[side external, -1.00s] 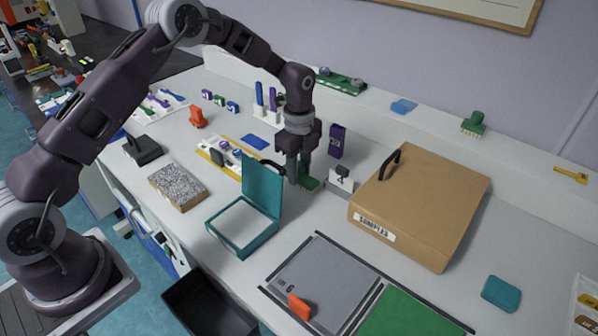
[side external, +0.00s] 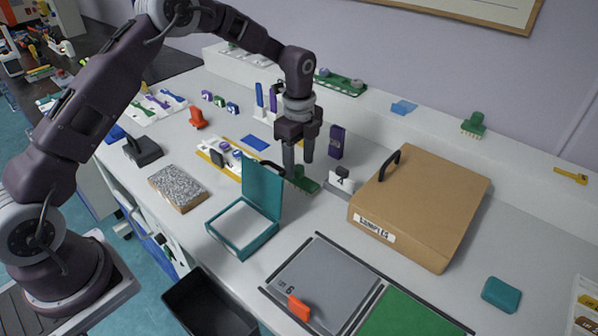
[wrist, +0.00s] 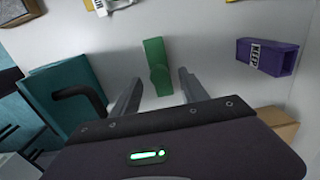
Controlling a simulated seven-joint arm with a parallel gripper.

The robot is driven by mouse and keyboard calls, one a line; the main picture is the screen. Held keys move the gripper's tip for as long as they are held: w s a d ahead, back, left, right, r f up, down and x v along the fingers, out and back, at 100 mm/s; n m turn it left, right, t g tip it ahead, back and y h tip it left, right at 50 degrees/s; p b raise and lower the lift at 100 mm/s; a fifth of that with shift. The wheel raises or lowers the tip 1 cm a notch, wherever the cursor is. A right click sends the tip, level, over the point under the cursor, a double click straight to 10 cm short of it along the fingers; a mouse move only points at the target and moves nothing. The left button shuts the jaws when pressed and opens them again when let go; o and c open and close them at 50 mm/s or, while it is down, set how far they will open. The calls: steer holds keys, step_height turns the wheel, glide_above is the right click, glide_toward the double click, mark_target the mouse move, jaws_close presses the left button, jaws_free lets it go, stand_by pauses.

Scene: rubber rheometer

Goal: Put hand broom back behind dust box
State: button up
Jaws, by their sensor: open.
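A green object (side external: 306,183), which looks like the hand broom, lies on the bench just behind the raised lid of a teal open box (side external: 243,225), likely the dust box. The lid hides part of it in the side view. In the wrist view the green broom (wrist: 156,66) lies between and beyond my fingers, with the teal box (wrist: 70,92) and its black handle to the left. My gripper (side external: 298,167) is open and empty, fingers pointing down just above the broom. Its fingers (wrist: 159,77) also show apart in the wrist view.
A purple KEEP box (side external: 337,142) stands behind my gripper, and a small grey stand (side external: 341,184) is right of the broom. A large brown SAMPLES case (side external: 425,205) lies farther right.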

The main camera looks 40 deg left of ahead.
mark_target(299, 168)
step_height(299, 168, up, 8)
steer(key=s+r+n+t, duration=0.3)
steer(key=s+r+n, duration=0.7)
steer(key=s+r, duration=0.8)
steer(key=s+f+n+t, duration=0.2)
steer(key=s+n, duration=0.6)
steer(key=s, duration=0.8)
steer(key=shift+s+d+f+t, duration=0.2)
steer(key=shift+d+f+t, duration=0.1)
steer(key=shift+f, duration=0.6)
